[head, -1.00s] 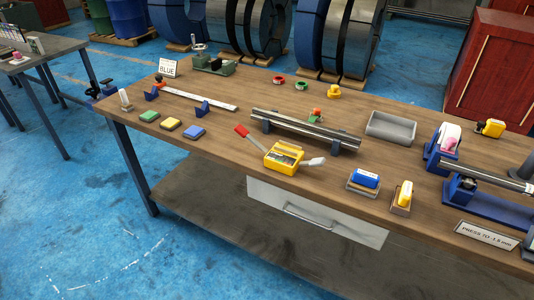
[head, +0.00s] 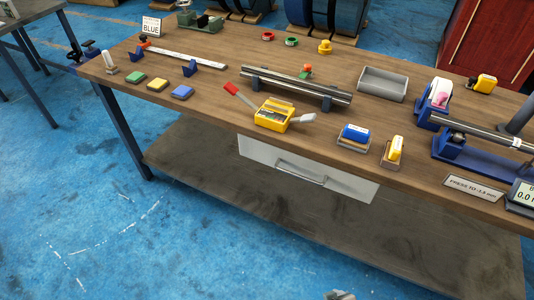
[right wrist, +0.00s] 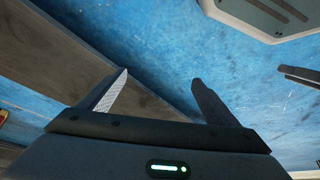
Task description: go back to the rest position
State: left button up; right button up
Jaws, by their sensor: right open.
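My right gripper (right wrist: 160,78) shows in the right wrist view. Its two fingers are apart with nothing between them, and blue floor shows behind. In the head view only a small grey piece, probably of my own arm, shows at the bottom edge; no gripper can be made out there. My left gripper is not clearly seen in either view. The workbench (head: 210,93) stands ahead, with no gripper over its top.
The bench holds a steel tube on supports (head: 295,86), a yellow box (head: 272,117), a grey tray (head: 383,82), a blue fixture (head: 450,149) and several small blocks. A drawer (head: 300,166) and lower shelf (head: 215,185) are below. The near floor (head: 120,240) is clear.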

jog(key=s+a+f+t, duration=0.1)
jog(key=s+f, duration=0.2)
jog(key=f, duration=1.1)
jog(key=shift+a+y, duration=0.3)
jog(key=shift+s, duration=0.1)
